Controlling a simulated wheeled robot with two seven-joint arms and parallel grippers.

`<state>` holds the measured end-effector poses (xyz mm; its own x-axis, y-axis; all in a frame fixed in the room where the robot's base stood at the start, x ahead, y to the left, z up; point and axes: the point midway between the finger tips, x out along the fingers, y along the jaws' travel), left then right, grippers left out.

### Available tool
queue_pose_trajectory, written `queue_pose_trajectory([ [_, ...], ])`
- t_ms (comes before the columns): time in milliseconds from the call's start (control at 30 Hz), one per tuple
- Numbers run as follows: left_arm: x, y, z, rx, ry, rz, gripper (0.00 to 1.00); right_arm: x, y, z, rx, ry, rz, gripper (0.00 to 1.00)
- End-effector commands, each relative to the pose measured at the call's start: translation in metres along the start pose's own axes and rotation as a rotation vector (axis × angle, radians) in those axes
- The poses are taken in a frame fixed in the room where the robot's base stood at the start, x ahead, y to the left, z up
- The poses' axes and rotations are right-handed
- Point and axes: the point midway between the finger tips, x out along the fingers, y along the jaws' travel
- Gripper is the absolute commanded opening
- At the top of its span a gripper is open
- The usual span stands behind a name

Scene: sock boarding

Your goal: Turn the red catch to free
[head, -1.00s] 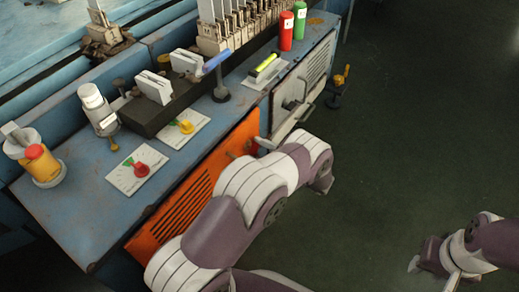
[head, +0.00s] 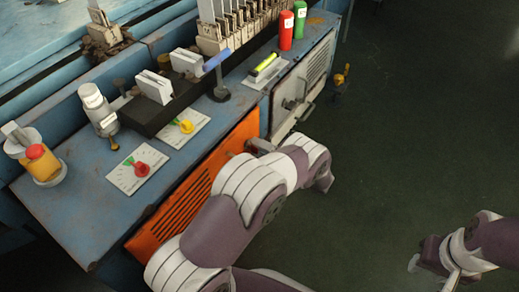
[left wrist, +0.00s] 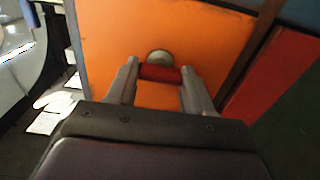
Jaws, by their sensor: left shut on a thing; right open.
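The red catch (left wrist: 160,73) shows in the left wrist view as a short red bar in front of a round metal boss on the orange door (left wrist: 110,45). The bar lies roughly level across that picture. My left gripper (left wrist: 158,75) is shut on it, one finger at each end. In the head view my left gripper (head: 255,147) is at the upper right part of the orange door (head: 185,205), and the catch is mostly hidden there. My right gripper (head: 418,262) is open and empty over the floor at lower right.
Two white plates with a red knob (head: 141,168) and a yellow knob (head: 186,126) lie on the blue bench top (head: 75,185). A grey door with a handle (head: 297,101) adjoins the orange one. Floor at right is clear.

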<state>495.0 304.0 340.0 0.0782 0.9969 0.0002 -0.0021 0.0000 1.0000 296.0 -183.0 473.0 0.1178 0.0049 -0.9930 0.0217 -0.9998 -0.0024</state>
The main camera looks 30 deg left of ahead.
Motion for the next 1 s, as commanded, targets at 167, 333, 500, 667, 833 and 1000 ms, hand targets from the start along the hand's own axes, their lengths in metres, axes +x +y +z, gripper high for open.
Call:
queue_pose_trajectory([
  [167,0.000,0.000,0.000,-0.013,0.000,0.000,0.21,0.000,0.000,0.000,0.000,0.000,0.000,0.43],
  [333,0.000,-0.001,0.000,-0.014,0.000,0.000,0.21,0.000,0.000,0.000,0.000,0.000,0.000,0.43],
  [500,0.000,-0.001,0.000,-0.014,0.000,-0.001,0.54,0.000,0.000,0.000,0.000,0.000,0.000,0.43],
  [667,0.000,0.000,0.000,-0.013,0.000,0.000,0.77,0.000,0.000,0.000,0.000,0.000,0.000,0.43],
  [833,0.000,0.000,0.000,-0.013,0.000,0.000,0.77,0.000,0.000,0.000,0.000,0.000,0.000,0.43],
  [1000,-0.020,0.003,0.001,-0.014,-0.003,0.000,0.77,-0.010,0.000,-0.001,0.000,0.000,0.000,0.43],
])
